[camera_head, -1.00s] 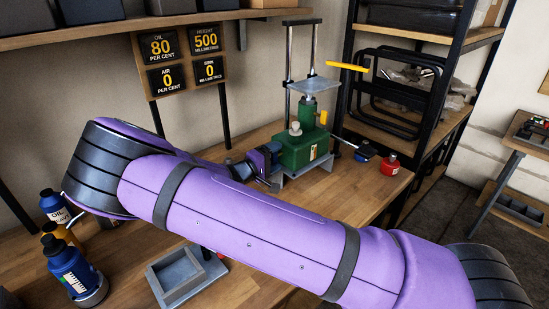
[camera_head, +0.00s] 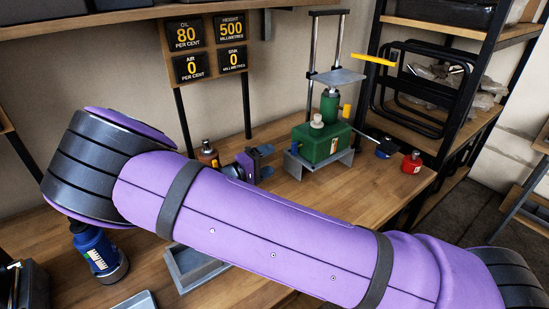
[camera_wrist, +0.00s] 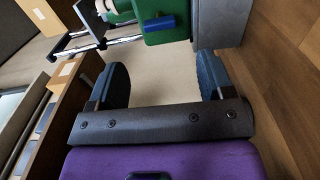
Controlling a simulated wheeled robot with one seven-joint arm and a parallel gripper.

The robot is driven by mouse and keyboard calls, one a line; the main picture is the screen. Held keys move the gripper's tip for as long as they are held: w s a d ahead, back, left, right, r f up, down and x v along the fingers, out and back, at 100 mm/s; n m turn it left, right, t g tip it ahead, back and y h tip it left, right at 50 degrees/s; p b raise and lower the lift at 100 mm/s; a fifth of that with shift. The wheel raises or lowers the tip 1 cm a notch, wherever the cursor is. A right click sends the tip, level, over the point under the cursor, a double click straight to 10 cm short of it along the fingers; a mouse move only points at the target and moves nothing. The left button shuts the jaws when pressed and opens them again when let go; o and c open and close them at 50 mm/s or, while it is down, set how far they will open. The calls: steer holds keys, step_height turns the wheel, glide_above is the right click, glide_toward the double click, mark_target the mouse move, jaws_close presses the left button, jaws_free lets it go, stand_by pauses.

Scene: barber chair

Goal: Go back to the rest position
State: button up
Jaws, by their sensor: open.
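My gripper (camera_head: 266,162) is open and empty above the wooden workbench. It is left of the green pump unit (camera_head: 322,143), with a visible gap between them. The wrist view shows both dark fingers (camera_wrist: 162,75) spread apart with nothing between them. The green unit also shows at the top of the wrist view (camera_wrist: 162,22), beyond the fingers. My purple arm crosses the head view and hides part of the bench.
A grey tray (camera_head: 180,279) and a blue bottle (camera_head: 98,252) are at the front left of the bench. A small amber bottle (camera_head: 207,154) stands behind my arm. A red bottle (camera_head: 411,162) stands right of the pump.

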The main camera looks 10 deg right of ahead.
stand_by(0.3)
steer(key=s+d+r+m+g+y, duration=0.4)
steer(key=s+d+r+g+y, duration=0.4)
steer(key=s+d+r+y, duration=0.5)
steer(key=s+d+r+t+y, duration=0.1)
steer(key=s+r+t, duration=0.2)
steer(key=s+r, duration=0.5)
steer(key=s+d+r+t+y, duration=0.2)
steer(key=s+r+t, duration=0.1)
steer(key=s+r, duration=0.6)
steer(key=s, duration=0.4)
steer(key=shift+y, duration=0.3)
